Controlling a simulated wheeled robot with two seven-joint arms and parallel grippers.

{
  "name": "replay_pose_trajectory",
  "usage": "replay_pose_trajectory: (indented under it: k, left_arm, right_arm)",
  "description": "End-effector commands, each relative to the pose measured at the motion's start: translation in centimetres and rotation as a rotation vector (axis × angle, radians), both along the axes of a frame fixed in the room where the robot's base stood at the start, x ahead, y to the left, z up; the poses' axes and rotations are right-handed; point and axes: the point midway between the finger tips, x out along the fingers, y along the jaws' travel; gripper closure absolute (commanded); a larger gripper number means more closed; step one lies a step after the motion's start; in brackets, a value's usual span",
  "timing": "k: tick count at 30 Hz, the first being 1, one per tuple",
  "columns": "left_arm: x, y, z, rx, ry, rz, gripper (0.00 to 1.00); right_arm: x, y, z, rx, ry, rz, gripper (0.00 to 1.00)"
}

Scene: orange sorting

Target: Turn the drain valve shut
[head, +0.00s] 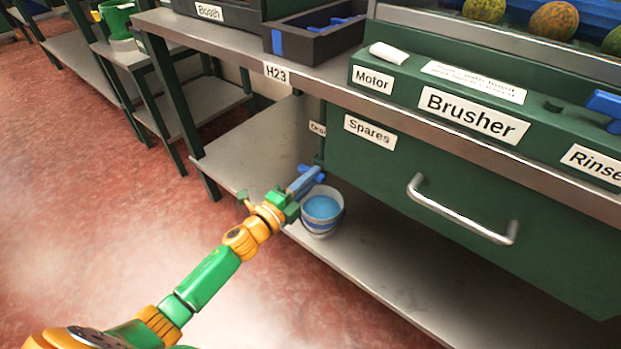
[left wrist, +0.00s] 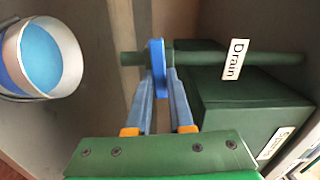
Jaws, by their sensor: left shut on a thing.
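The drain valve's blue handle (left wrist: 156,72) sits on a green pipe (left wrist: 275,59) in the left wrist view. The handle looks crosswise to the pipe. A white "Drain" label (left wrist: 234,59) hangs at the pipe. My left gripper (head: 308,176) has its blue fingers shut on the handle, one on each side; it also shows in the left wrist view (left wrist: 158,80). In the head view the fingers and the green drawer unit's corner partly hide the valve. My right gripper is in neither view.
A bucket of blue liquid (head: 322,211) stands on the lower shelf (head: 370,258), close beside my left gripper. The green "Spares" drawer (head: 450,190) with a metal handle (head: 460,212) is to the right. The red floor (head: 90,200) at left is open.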

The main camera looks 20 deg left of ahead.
Motion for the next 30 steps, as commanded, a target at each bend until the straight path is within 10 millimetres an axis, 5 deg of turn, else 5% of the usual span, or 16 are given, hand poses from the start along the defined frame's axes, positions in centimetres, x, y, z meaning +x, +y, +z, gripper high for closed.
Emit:
replay_pose_trajectory:
  k: [23, 24, 27, 30]
  left_arm:
    - [-0.03, -0.04, -0.2, 0.088, -0.03, -0.001, 1.0]
    - [-0.03, -0.04, -0.2, 0.088, -0.03, -0.001, 0.75]
    - [-0.03, -0.03, -0.18, 0.088, -0.03, -0.001, 0.5]
    - [-0.03, -0.02, -0.16, 0.087, -0.03, 0.0, 0.5]
  right_arm:
    - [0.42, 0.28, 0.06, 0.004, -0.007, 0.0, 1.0]
    - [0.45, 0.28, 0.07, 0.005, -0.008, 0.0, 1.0]
    - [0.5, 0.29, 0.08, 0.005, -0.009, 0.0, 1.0]
    - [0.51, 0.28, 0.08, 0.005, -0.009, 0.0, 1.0]
